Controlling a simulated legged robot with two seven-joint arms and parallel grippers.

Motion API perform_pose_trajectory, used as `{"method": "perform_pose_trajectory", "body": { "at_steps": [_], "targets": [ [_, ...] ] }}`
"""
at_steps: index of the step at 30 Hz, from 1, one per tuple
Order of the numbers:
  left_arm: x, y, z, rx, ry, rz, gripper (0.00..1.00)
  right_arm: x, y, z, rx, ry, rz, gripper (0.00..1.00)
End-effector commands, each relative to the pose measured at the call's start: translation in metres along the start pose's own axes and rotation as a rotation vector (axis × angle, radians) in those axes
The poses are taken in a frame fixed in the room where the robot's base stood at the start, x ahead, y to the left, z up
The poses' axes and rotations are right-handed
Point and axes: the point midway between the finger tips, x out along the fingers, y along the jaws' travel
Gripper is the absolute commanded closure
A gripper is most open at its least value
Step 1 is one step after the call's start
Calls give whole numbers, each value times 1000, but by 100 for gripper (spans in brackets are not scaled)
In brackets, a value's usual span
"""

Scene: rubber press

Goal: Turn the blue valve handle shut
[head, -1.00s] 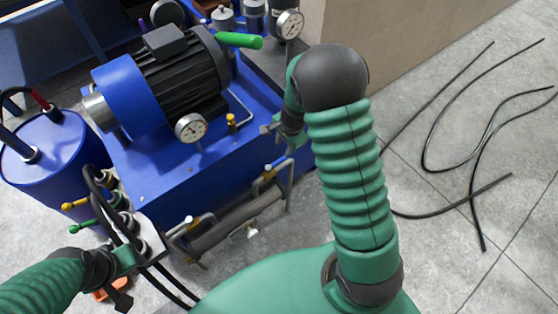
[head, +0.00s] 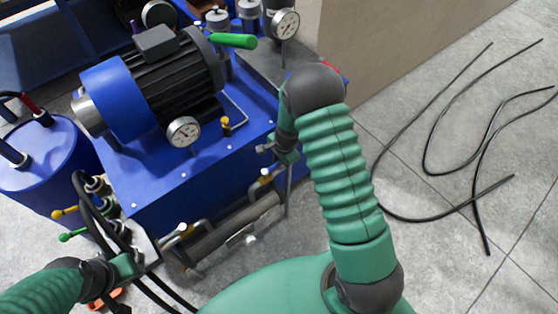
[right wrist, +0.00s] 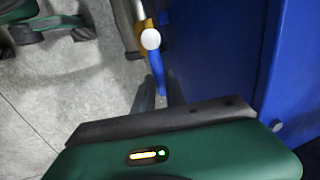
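The blue valve handle (right wrist: 158,72) shows in the right wrist view as a short blue lever below a white round cap on a yellow fitting. In the head view the yellow valve body (head: 265,177) sits on the pipe at the front of the blue press base. My right gripper (head: 266,149) is just above and behind that valve in the head view. In the right wrist view its two dark fingers (right wrist: 160,92) are apart, with the handle's lower end near the gap; contact cannot be told. My left gripper (head: 118,300) is at lower left, its fingers unclear.
The blue press base (head: 190,185) stands close to my right gripper. A motor (head: 165,75), gauges, a green lever (head: 232,41) and a blue drum (head: 45,165) surround it. Black hoses (head: 480,190) lie on the open floor at right.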

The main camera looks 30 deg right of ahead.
Motion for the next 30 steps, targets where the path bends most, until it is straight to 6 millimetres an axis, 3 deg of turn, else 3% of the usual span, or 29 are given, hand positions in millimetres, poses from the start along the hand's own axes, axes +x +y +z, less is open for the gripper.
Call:
{"method": "perform_pose_trajectory", "body": {
  "at_steps": [3,30],
  "targets": [
    [0,0,0,0,0,0,64,0,0,-1,0,2,-1,100],
    [0,0,0,0,0,0,64,0,-1,0,0,0,-2,100]
  ]
}}
